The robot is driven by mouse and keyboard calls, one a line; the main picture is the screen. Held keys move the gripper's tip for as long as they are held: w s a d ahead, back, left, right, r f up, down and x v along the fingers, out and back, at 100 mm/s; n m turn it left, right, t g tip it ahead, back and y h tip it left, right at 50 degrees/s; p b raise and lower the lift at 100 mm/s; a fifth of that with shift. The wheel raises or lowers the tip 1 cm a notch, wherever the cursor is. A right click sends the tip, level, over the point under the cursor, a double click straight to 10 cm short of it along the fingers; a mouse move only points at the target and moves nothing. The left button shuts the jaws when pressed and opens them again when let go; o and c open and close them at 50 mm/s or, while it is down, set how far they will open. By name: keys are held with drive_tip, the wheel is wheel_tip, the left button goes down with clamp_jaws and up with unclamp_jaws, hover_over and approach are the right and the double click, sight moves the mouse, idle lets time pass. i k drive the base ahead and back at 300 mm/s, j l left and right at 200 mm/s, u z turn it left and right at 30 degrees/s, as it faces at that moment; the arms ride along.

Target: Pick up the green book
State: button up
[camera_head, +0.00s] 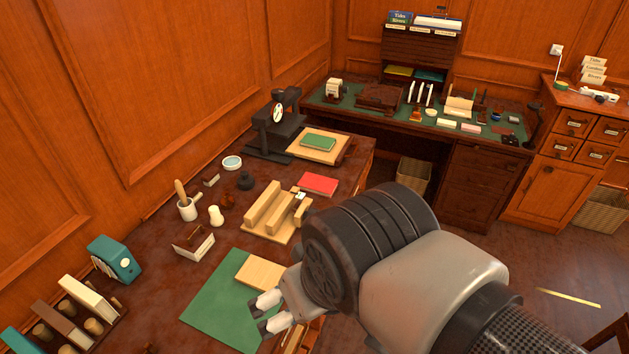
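A small green book (319,143) lies flat on a pale wooden board (300,149) at the far end of the near desk, beside a dark press. My gripper (268,313) is over the near part of the desk, above the edge of a green mat (215,315). It is well apart from the green book, nearer to the camera. Its two pale fingertips are spread, with nothing seen between them. My arm covers the right part of the near desk.
The black press (272,130) with a dial stands left of the book. A red book (318,184) and a wooden rack (275,215) lie between book and gripper. A teal upright object (114,260) and several standing books are at left.

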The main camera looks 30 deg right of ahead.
sight(322, 143)
drive_tip(key=i+l, duration=0.25)
drive_tip(key=l, duration=0.2)
drive_tip(key=i+l, duration=0.25)
drive_tip(key=l, duration=0.15)
drive_tip(key=i+l, duration=0.25)
drive_tip(key=l, duration=0.2)
drive_tip(key=i+l, duration=0.25)
drive_tip(key=l, duration=0.15)
drive_tip(key=i+l, duration=0.2)
drive_tip(key=l, duration=0.25)
drive_tip(key=i+l, duration=0.25)
drive_tip(key=l, duration=0.15)
drive_tip(key=i+l, duration=0.25)
drive_tip(key=l, duration=0.2)
drive_tip(key=i+l, duration=0.25)
drive_tip(key=l, duration=0.15)
